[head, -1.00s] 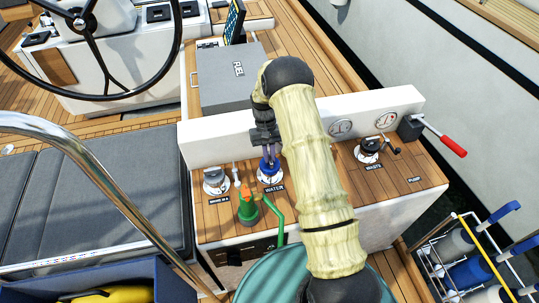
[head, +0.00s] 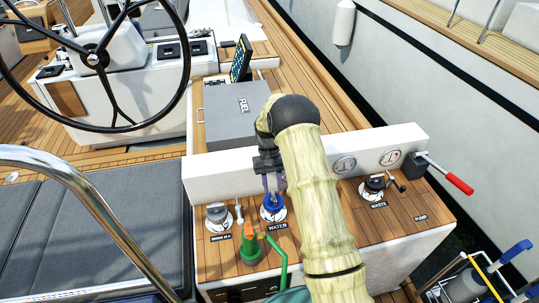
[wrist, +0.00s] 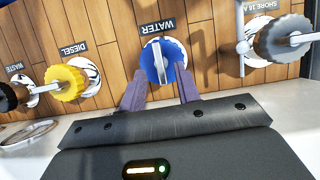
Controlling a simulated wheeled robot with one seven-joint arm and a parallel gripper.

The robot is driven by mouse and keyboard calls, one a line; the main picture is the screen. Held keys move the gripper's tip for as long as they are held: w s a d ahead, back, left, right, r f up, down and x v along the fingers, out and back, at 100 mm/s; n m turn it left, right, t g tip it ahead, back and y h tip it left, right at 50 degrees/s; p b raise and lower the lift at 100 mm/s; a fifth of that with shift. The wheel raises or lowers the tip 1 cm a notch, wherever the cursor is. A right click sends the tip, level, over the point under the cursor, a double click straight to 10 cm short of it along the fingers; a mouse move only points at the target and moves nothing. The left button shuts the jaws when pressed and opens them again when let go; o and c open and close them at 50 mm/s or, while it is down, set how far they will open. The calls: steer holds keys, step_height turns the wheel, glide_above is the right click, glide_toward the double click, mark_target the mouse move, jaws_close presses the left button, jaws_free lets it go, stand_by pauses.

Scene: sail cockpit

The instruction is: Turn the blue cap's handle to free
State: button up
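The blue cap (head: 273,207) sits in a round white deck plate by the WATER label, with a pale grey handle bar (wrist: 158,62) across its top. It also shows in the wrist view (wrist: 171,67), top middle. My gripper (head: 272,193) is right above it, pointing down. In the wrist view my gripper (wrist: 161,74) has its two purple fingers apart, one towards each side of the cap, with nothing between them that I can see held. Whether the fingertips touch the cap or its handle is unclear.
A grey shore-power inlet (head: 217,214) is left of the cap. A green hose fitting (head: 250,245) stands in front. A yellow DIESEL cap (wrist: 65,83) shows in the wrist view. A black WASTE cap (head: 374,186) and a red-handled lever (head: 459,183) are to the right.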

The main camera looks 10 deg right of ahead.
steer(key=b+v, duration=0.1)
steer(key=v, duration=1.3)
steer(key=shift+r, duration=0.15)
steer(key=s+r+t+p, duration=0.1)
steer(key=s+r+t, duration=0.1)
steer(key=s, duration=1.2)
steer(key=s+r+t+p, duration=0.1)
steer(key=s+r+t, duration=0.2)
steer(key=s, duration=1.1)
steer(key=shift+s+t, duration=0.25)
steer(key=shift+t, duration=0.85)
